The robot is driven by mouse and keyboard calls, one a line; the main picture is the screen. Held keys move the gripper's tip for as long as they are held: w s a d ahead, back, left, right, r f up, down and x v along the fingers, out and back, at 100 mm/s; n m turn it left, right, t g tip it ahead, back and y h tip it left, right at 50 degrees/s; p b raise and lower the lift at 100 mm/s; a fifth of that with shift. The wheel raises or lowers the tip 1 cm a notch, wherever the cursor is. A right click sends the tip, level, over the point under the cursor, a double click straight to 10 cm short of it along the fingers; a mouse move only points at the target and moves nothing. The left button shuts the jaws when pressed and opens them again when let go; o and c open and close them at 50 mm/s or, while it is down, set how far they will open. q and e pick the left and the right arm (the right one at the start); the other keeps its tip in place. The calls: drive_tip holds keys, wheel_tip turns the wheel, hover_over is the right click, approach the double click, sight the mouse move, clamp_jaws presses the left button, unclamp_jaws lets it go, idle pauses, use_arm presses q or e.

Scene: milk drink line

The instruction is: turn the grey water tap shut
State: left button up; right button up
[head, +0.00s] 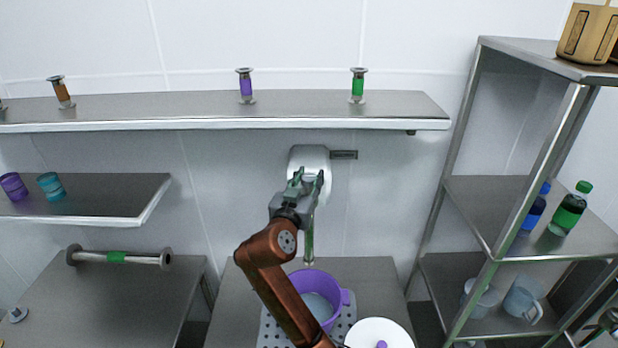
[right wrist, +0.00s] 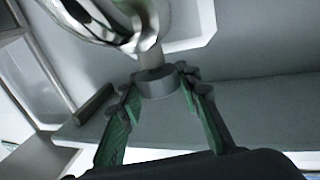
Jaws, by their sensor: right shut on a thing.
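The grey water tap (head: 309,162) is on the white wall below the long shelf, partly hidden by my right gripper. In the right wrist view, its grey round knob (right wrist: 156,83) sits between the green-padded fingers. My right gripper (head: 309,178) is shut on this knob; it also shows in the right wrist view (right wrist: 155,95). A thin greenish vertical length (head: 310,240) hangs below the gripper; I cannot tell whether it is spout or water. A purple pot (head: 344,298) stands below it on a perforated plate. My left gripper is not in view.
A white lid (head: 372,329) with a purple knob lies beside the pot. The long shelf (head: 200,107) is above the tap. A metal rack (head: 462,200) with bottles and jugs stands at right. A bar with a green band (head: 116,257) lies on the left table.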

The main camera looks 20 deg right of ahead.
drive_tip(key=o, duration=1.2)
drive_tip(key=v, duration=1.2)
